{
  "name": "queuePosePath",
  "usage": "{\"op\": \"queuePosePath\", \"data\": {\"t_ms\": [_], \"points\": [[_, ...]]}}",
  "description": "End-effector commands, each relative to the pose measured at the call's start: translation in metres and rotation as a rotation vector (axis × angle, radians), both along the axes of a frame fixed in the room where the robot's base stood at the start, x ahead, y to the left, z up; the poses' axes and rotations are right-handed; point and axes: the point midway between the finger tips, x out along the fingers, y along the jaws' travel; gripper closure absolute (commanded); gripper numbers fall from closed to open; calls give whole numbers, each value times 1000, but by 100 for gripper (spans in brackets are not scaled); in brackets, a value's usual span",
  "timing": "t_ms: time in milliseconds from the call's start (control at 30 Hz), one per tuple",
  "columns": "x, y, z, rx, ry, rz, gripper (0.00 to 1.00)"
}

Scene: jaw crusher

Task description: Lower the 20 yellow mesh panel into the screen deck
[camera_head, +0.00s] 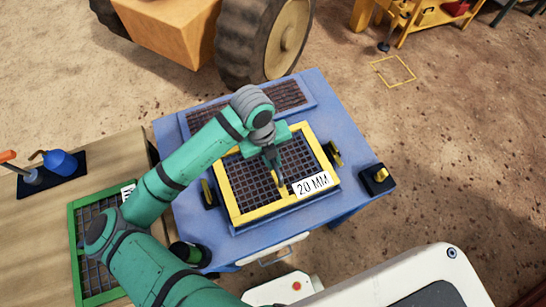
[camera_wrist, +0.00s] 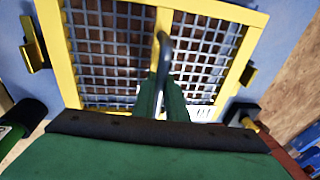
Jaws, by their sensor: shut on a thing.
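The yellow-framed mesh panel (camera_head: 261,211) with its white "20 MM" label (camera_head: 313,184) lies over the front part of the blue screen deck (camera_head: 352,145). It looks about level and roughly lined up with the blue bed under it; I cannot tell whether any gap is left below. In the wrist view the panel (camera_wrist: 110,42) fills the top, with a dark handle (camera_wrist: 164,50) at its middle bar. My gripper (camera_head: 272,158) is over the panel's middle, shut on this handle. Its green fingers (camera_wrist: 168,95) hide the handle's near end.
Yellow latches stand left (camera_head: 207,193) and right (camera_head: 333,153) of the panel. A black block with a yellow knob (camera_head: 378,178) is at the deck's right corner. A second mesh (camera_head: 290,95) lies behind. A green-framed panel (camera_head: 84,225) and blue can (camera_head: 60,163) are on the left bench.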

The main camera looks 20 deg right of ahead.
Motion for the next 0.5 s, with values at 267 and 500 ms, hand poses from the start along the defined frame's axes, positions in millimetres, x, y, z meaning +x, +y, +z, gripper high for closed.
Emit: {"op": "queuePosePath", "data": {"t_ms": [267,500], "points": [[0,1,-16,0,0,2,100],[0,-1,-29,-1,0,0,100]]}}
